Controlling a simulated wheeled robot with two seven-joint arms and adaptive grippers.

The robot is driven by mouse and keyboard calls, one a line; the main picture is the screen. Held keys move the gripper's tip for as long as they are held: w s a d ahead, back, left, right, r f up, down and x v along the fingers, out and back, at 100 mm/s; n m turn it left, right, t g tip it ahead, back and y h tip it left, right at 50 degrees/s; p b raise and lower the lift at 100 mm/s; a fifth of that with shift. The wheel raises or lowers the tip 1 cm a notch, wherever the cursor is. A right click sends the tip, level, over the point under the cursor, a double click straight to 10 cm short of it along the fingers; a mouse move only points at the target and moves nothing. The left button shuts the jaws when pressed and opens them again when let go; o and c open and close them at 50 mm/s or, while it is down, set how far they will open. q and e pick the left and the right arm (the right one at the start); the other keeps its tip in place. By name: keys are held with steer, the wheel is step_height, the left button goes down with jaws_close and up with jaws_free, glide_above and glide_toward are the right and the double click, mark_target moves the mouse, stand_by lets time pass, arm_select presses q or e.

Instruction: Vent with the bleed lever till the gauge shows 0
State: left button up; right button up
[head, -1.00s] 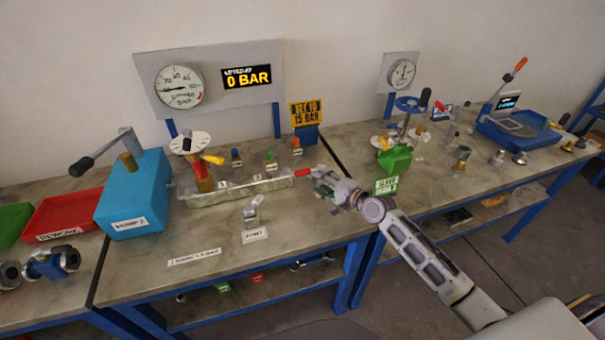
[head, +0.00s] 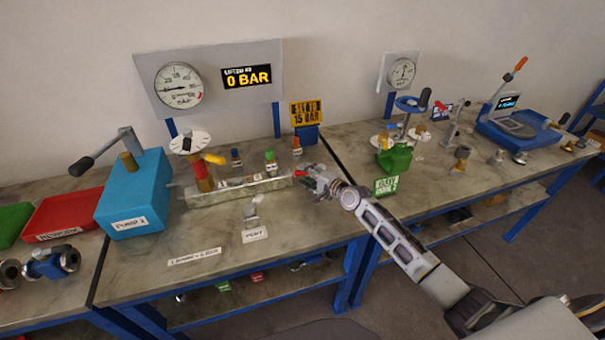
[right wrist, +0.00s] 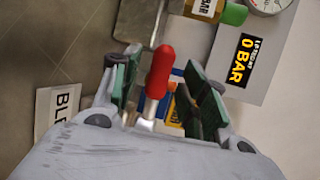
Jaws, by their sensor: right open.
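The bleed lever with its red handle (head: 300,173) is at the right end of the grey manifold block (head: 240,188). In the right wrist view the red handle (right wrist: 160,70) lies between the green-padded fingers. My right gripper (head: 310,181) is open around the handle, with a gap visible at each side. The round dial gauge (head: 179,85) hangs on the grey back panel, its needle pointing left; its exact reading is too small to tell. Beside it, the display (head: 247,77) reads 0 BAR. My left gripper is not in view.
A blue hand pump (head: 135,198) with a black-handled lever stands left of the manifold. A yellow sign (head: 305,113) reads 15 BAR behind the gripper. A green can (head: 394,160) and other fittings stand on the right bench. The bench front is mostly clear.

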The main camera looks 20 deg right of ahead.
steer(key=shift+x, duration=1.3)
jaws_close()
